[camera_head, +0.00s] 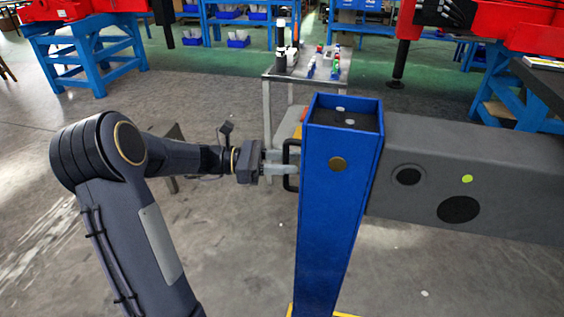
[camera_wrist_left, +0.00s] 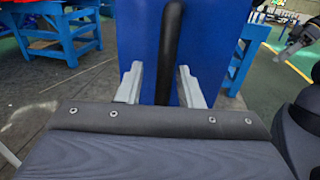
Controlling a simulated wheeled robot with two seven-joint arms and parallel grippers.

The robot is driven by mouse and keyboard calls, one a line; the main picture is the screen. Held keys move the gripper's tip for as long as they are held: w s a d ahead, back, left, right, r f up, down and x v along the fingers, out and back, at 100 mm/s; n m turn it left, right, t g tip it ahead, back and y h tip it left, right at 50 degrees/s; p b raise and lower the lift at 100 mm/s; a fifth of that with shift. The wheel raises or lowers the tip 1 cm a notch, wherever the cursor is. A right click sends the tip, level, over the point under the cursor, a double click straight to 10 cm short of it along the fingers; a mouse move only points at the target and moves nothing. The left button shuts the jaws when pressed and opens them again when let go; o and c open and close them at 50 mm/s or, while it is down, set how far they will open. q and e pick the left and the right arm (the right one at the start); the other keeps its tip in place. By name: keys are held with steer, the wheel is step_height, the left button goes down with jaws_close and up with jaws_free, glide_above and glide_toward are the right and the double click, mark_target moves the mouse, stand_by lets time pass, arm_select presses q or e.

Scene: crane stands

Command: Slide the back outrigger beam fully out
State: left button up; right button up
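A grey beam (camera_head: 410,145) runs in from the right in the head view, with dark round spots and a yellow-green dot on its side. A tall blue post (camera_head: 335,220) stands at its left end. A black bar handle (camera_head: 290,182) is on the post's left side. My left gripper (camera_head: 284,162) is at this handle, coming from the left. In the left wrist view the handle (camera_wrist_left: 172,45) stands upright between the two spread fingers, against the blue face. Gaps show beside it, so the fingers do not look closed on it. My right gripper is out of view.
A small grey workbench (camera_head: 308,68) with bottles and parts stands behind the post. Blue stands (camera_head: 85,52) carrying red machinery are at the back left and right. The concrete floor left of the post is mostly clear.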

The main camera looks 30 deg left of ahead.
arm_select(q)
steer(key=shift+s, duration=0.15)
steer(key=shift+a, duration=0.15)
steer(key=v, duration=0.7)
steer(key=shift+s+a, duration=0.2)
steer(key=shift+a, duration=0.1)
